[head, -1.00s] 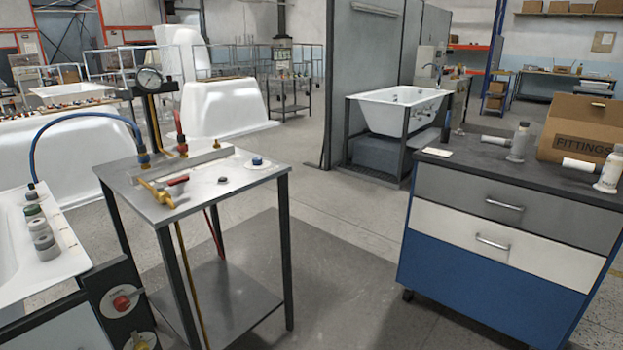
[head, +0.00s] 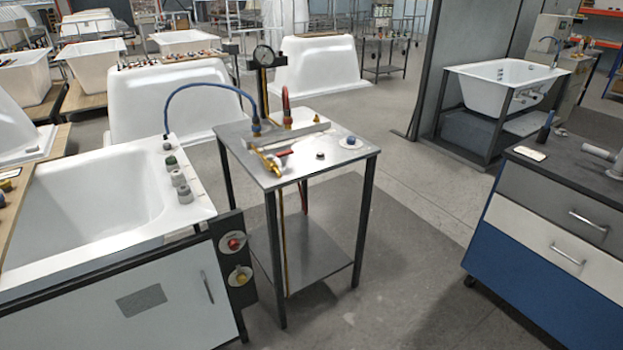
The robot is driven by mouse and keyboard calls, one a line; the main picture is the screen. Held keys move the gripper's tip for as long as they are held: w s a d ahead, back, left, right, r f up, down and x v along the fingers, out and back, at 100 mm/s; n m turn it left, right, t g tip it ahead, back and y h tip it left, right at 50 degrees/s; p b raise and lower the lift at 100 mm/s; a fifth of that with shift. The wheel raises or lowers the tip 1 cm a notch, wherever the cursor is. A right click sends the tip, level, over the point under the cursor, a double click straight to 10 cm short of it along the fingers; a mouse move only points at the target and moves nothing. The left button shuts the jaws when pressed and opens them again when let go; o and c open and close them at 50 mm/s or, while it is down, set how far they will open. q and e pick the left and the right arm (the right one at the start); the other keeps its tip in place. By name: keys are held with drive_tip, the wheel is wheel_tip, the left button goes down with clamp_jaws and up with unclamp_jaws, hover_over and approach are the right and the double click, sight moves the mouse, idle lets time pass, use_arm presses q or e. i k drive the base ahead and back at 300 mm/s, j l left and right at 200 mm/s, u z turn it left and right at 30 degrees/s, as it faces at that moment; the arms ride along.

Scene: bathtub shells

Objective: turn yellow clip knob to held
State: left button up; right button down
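The yellow clip knob (head: 241,277) sits on a round pale plate, low on the dark upright panel (head: 236,258) at the right end of the bathtub stand. A red knob (head: 234,243) on its own pale plate is just above it. The yellow knob is small in the head view, and I cannot read its marks or tell which position it points to. Neither of my grippers shows in the head view.
A steel table (head: 300,165) with a gauge (head: 263,56), a blue hose and brass fittings stands right of the panel. A white bathtub (head: 90,200) is at left. A blue drawer cabinet (head: 540,245) stands at right, with free floor between.

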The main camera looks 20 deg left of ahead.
sight(241, 279)
drive_tip(key=u, duration=1.1)
